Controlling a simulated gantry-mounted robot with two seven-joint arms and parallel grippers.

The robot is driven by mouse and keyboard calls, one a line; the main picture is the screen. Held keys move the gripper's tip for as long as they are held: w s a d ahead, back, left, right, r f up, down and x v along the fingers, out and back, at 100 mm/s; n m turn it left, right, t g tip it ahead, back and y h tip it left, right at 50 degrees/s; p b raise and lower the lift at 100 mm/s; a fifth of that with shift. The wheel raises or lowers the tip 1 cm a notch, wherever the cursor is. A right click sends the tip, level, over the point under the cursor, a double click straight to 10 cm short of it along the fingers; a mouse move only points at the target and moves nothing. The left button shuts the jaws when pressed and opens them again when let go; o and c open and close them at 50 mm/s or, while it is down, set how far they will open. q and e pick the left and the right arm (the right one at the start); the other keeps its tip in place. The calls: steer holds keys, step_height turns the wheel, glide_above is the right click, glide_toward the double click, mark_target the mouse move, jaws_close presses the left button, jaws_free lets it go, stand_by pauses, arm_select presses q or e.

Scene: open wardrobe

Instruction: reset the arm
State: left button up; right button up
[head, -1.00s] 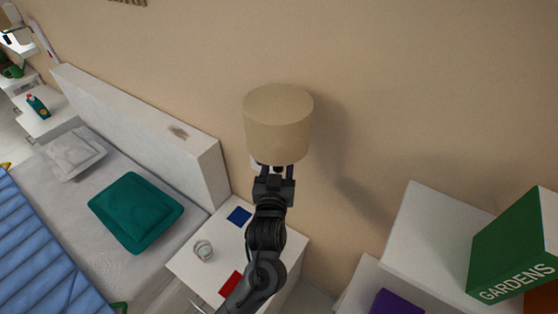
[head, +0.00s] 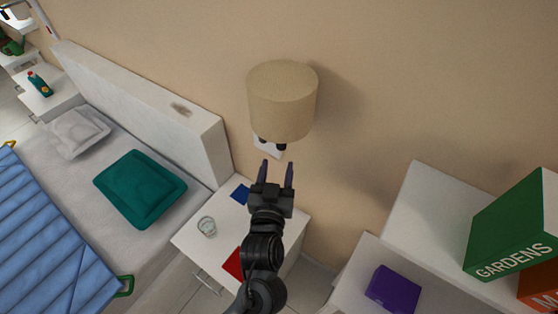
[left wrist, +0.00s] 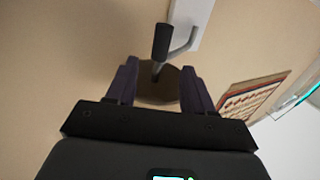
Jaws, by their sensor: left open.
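My left gripper (head: 277,168) is open and empty, just below the beige wall lamp (head: 282,98), with a visible gap between its fingertips and the lamp. In the left wrist view the two dark fingers of my left gripper (left wrist: 160,68) are spread apart. Beyond them show a black knob (left wrist: 161,42), a grey bent arm on a white wall plate (left wrist: 190,18), and a dark round part of the lamp. My right gripper is in neither view.
A white nightstand (head: 183,238) below my arm carries a glass (head: 207,227), a blue item (head: 240,194) and a red item (head: 233,264). The bed with a teal pillow (head: 140,188) is at left. White shelving (head: 428,205) with a green book (head: 512,225) and purple box (head: 393,289) is at right.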

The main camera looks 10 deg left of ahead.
arm_select(q)
steer(key=s+a+f+g, duration=0.2)
steer(key=s+a+f, duration=0.15)
steer(key=f, duration=0.25)
steer(key=s+a+f+m+g+h, duration=0.1)
steer(key=s+a+f+g, duration=0.15)
steer(key=s+f, duration=0.2)
steer(key=s+a+f+g, duration=0.1)
steer(key=s+a+f, duration=0.25)
steer(key=f, duration=0.35)
steer(key=s+a+f+m+g+h, duration=0.1)
steer(key=s+a+f+m+g, duration=0.15)
steer(key=s+g, duration=1)
steer(key=s+r+t+p, duration=0.3)
steer(key=r+p, duration=2.2)
steer(key=p, duration=0.1)
steer(key=shift+d+t, duration=0.2)
steer(key=shift+t, duration=0.1)
